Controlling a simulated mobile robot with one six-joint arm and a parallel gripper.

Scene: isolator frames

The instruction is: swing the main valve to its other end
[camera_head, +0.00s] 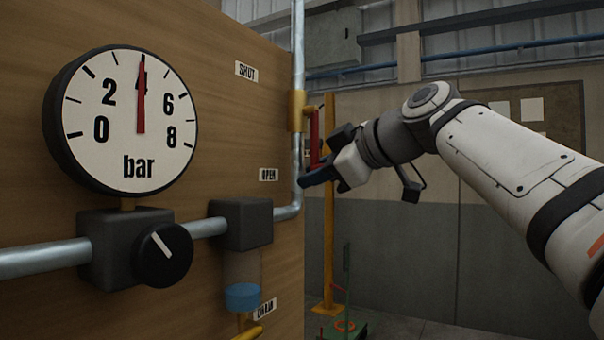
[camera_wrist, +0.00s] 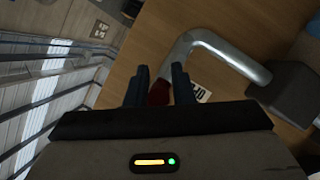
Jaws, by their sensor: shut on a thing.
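The main valve has a brass-yellow body (camera_head: 297,110) on the vertical pipe and a red lever (camera_head: 316,138). The lever hangs down from a yellow arm at the body's right side. Its lower end is at about the height of the OPEN label (camera_head: 268,175). The SHUT label (camera_head: 246,71) is higher on the board. My gripper (camera_head: 312,178) is shut on the lower end of the red lever. In the wrist view, the red lever end (camera_wrist: 159,92) shows between the two dark fingers (camera_wrist: 160,84). The fingers hide part of the lever.
The wooden board (camera_head: 225,130) carries a round gauge (camera_head: 120,118) reading about 4 bar, a black knob (camera_head: 165,254) and a clear bowl with a blue base (camera_head: 242,296). A bent pipe (camera_wrist: 220,55) runs close beside my fingers. A yellow post (camera_head: 329,240) stands behind.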

